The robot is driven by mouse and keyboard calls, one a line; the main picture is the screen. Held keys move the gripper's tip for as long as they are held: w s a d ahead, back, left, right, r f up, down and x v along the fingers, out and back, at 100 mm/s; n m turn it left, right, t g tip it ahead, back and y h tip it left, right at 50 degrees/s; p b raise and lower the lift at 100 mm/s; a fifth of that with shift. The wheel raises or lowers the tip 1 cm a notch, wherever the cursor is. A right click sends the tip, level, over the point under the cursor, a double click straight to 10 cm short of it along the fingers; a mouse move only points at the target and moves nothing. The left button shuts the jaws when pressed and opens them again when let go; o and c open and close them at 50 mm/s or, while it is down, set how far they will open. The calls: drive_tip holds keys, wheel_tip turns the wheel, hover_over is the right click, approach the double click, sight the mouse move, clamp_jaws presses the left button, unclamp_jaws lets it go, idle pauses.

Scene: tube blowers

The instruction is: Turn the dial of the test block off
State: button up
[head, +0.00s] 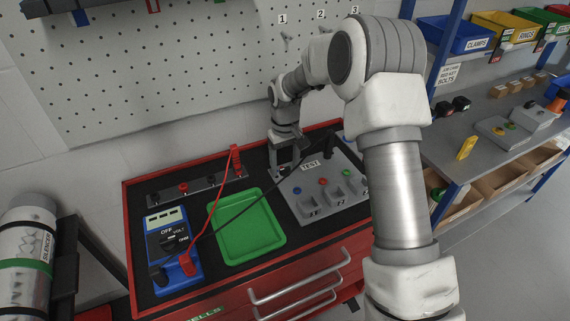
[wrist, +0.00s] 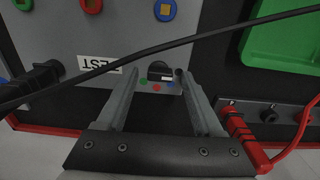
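The grey test block (head: 300,208) lies on the right of the cart top, its TEST label (wrist: 98,62) upside down in the wrist view. Its dark dial (wrist: 160,71), with small coloured dots beside it, shows between my fingertips in the wrist view. My gripper (wrist: 156,76) is open, one finger on each side of the dial, with gaps visible; I cannot tell any contact. In the head view my gripper (head: 284,165) is at the block's back left edge and the dial cannot be made out.
A black lead (wrist: 150,51) crosses the wrist view near the fingertips. The blue multimeter (head: 172,247) and green tray (head: 247,228) are left of the block. A red plug (wrist: 240,134) in the socket strip (wrist: 290,112) is close to my right finger in the wrist view.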

sight(285, 168)
wheel_tip(285, 168, up, 17)
drive_tip(key=p, duration=0.1)
drive_tip(key=shift+r+p, duration=0.2)
drive_tip(key=shift+p, duration=0.1)
idle(0.4)
